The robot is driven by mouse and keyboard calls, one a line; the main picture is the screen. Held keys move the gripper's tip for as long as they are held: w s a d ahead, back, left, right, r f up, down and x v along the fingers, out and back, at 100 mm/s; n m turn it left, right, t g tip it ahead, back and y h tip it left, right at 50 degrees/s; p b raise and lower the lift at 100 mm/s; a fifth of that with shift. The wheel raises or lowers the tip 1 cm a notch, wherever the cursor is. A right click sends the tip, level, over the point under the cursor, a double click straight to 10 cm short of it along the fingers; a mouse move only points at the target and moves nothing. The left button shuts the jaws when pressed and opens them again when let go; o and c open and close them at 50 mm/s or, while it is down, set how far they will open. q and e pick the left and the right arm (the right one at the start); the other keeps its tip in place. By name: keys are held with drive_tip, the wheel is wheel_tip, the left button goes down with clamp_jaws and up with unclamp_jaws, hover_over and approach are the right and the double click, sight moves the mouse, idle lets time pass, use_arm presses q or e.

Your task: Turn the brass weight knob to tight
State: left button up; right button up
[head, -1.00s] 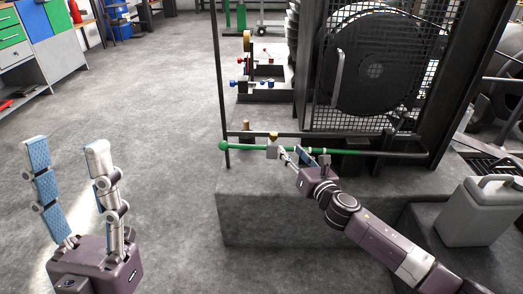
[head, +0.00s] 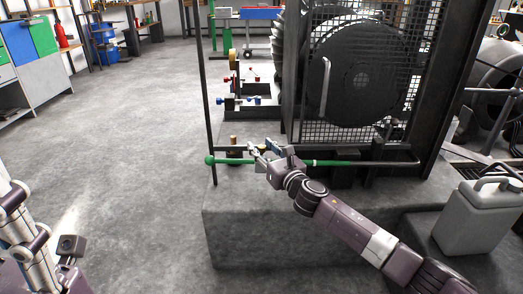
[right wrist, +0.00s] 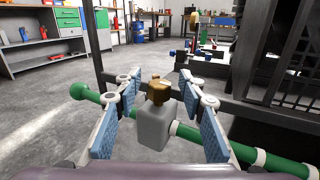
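The brass weight knob (right wrist: 158,92) stands on top of a grey block-shaped weight (right wrist: 155,126) on the green bar (right wrist: 85,92). My right gripper (right wrist: 161,80) is open, with one blue-padded finger on each side of the weight and knob. Gaps show between the pads and the knob.
A black mesh guard (head: 330,75) with a large dark wheel stands behind the bar. A grey jerrycan (head: 478,218) stands at right. The floor at left is clear.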

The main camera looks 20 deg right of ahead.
drive_tip(key=shift+w, duration=0.1)
drive_tip(key=shift+c, duration=0.3)
clamp_jaws()
